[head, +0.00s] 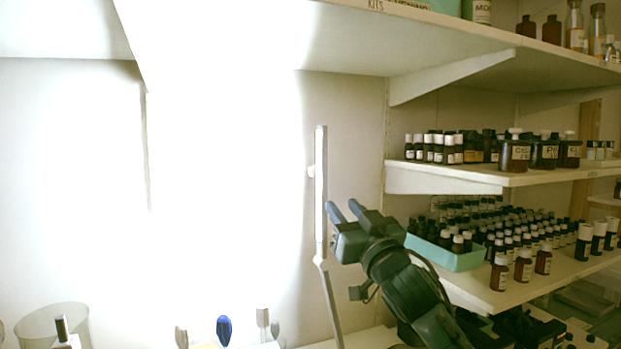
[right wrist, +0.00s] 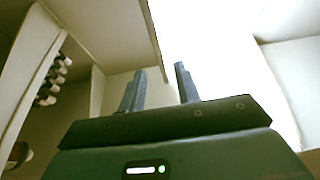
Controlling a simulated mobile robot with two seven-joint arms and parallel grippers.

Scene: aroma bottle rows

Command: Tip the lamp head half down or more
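A slim pale desk lamp stands left of my right arm in the head view. Its long narrow head (head: 320,190) points almost straight up, with a small knob on its left side. It meets the thin stem (head: 332,305) at a bend, and the stem's foot is out of frame. My right gripper (head: 344,207) is open and empty, its fingers pointing up and left just right of the head's lower half. I cannot tell whether they touch. The fingers also show apart in the right wrist view (right wrist: 158,85). My left gripper is not in view.
Shelves of dark bottles (head: 520,235) fill the right side, with a turquoise tray (head: 462,262) near my right arm. A top shelf (head: 440,35) overhangs. A clear container (head: 50,322) and several upright handles, one blue (head: 223,330), stand at lower left. The wall behind glares white.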

